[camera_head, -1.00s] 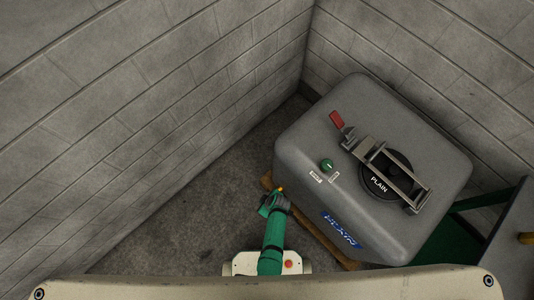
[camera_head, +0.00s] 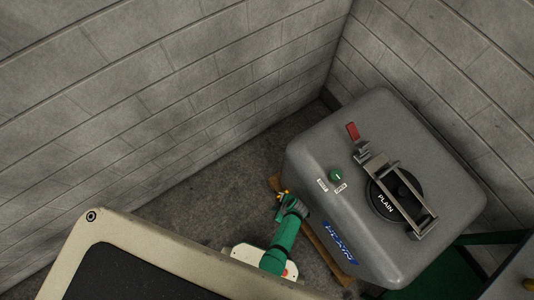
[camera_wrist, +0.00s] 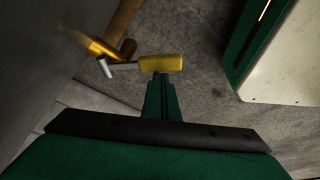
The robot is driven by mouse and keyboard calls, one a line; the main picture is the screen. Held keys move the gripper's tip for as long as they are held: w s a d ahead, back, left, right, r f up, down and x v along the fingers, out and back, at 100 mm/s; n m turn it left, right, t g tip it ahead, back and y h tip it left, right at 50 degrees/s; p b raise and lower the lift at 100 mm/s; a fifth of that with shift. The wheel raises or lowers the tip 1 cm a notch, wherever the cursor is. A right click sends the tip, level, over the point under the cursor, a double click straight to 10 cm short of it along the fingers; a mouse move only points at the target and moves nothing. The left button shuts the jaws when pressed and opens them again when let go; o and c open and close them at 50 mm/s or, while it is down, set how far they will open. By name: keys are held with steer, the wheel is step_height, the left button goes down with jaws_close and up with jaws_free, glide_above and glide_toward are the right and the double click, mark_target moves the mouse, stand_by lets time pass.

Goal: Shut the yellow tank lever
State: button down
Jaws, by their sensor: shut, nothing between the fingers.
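The grey tank (camera_head: 310,165) stands at the right in the head view. The yellow lever (camera_wrist: 160,62) lies just beyond my gripper's tip in the wrist view. Its bare metal stem (camera_wrist: 107,69) runs left to a brass-coloured fitting (camera_wrist: 98,47) beside the tank's wall. In the head view only small yellow specks show at the tank's left side. My gripper (camera_wrist: 161,79) is shut and empty, its green fingers together right at the lever's handle. I cannot tell whether they touch it. In the head view my green arm reaches down beside the tank.
Block walls (camera_head: 190,90) close in behind and left. Some floor (camera_head: 205,205) is free left of the tank.

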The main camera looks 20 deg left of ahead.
steer(key=shift+d, duration=0.15)
stand_by(0.4)
steer(key=a, duration=0.4)
steer(key=v, duration=1)
stand_by(0.4)
